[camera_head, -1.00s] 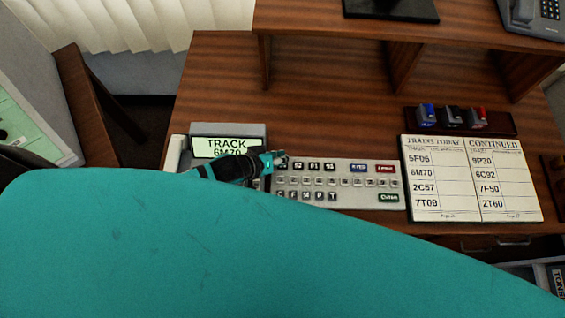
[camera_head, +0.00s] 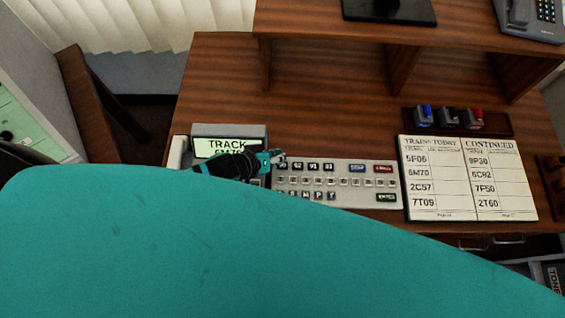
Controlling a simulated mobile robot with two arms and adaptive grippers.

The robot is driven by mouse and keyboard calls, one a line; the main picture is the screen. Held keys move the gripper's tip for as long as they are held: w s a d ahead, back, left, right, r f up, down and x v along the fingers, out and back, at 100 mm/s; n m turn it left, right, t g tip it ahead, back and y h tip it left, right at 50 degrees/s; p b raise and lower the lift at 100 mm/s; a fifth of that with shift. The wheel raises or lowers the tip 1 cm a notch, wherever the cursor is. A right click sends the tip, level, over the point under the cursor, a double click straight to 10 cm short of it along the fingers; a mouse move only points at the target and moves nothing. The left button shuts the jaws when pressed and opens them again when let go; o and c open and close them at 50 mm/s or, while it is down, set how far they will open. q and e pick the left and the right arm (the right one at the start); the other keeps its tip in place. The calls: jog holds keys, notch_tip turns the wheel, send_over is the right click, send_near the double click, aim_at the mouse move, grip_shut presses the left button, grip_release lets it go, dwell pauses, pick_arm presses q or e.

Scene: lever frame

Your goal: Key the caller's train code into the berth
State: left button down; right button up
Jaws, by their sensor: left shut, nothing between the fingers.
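The keypad (camera_head: 345,181) is a pale panel with rows of small keys on the desk. A blue key (camera_head: 357,168) and a red key (camera_head: 383,169) sit at its top right, a green ENTER key (camera_head: 386,198) at its lower right. The display (camera_head: 226,146) at its left reads TRACK, with a second line mostly covered by my gripper. My left gripper (camera_head: 279,157) is shut and empty, its tip at the top left keys; contact cannot be told. The open train book (camera_head: 440,178) lists codes such as 5F06, 6M70 and 9P30. My right gripper is not in view.
My teal arm cover hides the lower left and the keypad's front edge. A rack of stamps (camera_head: 449,119) stands behind the book. A shelf (camera_head: 400,30) with a telephone (camera_head: 534,16) is at the back. The desk (camera_head: 215,80) behind the display is clear.

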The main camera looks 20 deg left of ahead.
pick_arm(q)
jog(key=v, duration=1)
jog(key=shift+s+a+r, duration=0.15)
jog(key=shift+s+r, duration=0.1)
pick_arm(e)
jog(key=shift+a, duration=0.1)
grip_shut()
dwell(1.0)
